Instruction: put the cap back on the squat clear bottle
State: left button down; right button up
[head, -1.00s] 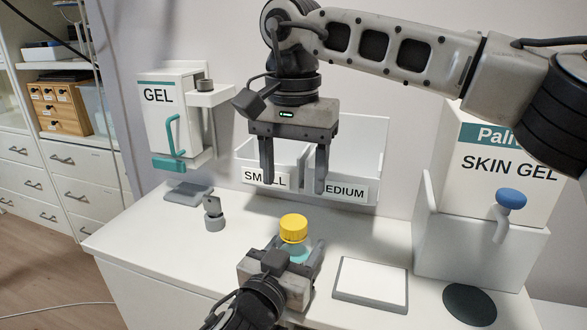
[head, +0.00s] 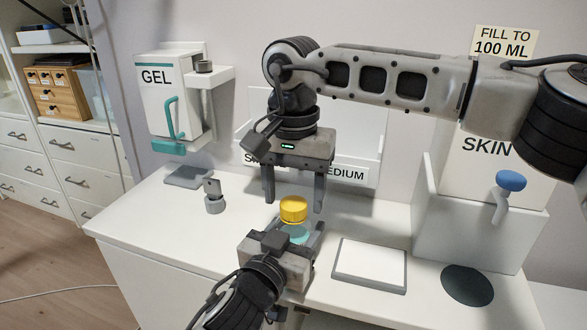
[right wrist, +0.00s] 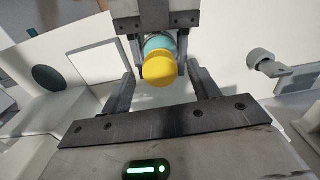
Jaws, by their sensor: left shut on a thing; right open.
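The squat clear bottle (head: 298,234), with teal contents, is held upright between the fingers of my left gripper (head: 295,238), at the front middle of the counter. The yellow cap (head: 293,209) sits at the bottle's top; I cannot tell whether it is seated or turned tight. My right gripper (head: 294,207) is open above, pointing down, with a finger on each side of the cap and gaps between. In the right wrist view, the cap (right wrist: 159,71) lies between the open fingers, with the teal bottle (right wrist: 160,44) behind it in the left gripper.
A white pad (head: 370,263) lies right of the bottle, and a dark disc (head: 467,285) farther right. A small grey fixture (head: 214,198) stands left. The gel dispenser (head: 172,105) and labelled bins (head: 345,172) are behind; the skin gel box (head: 470,225) stands at right.

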jog(key=shift+f, duration=0.55)
jog(key=c, duration=1.1)
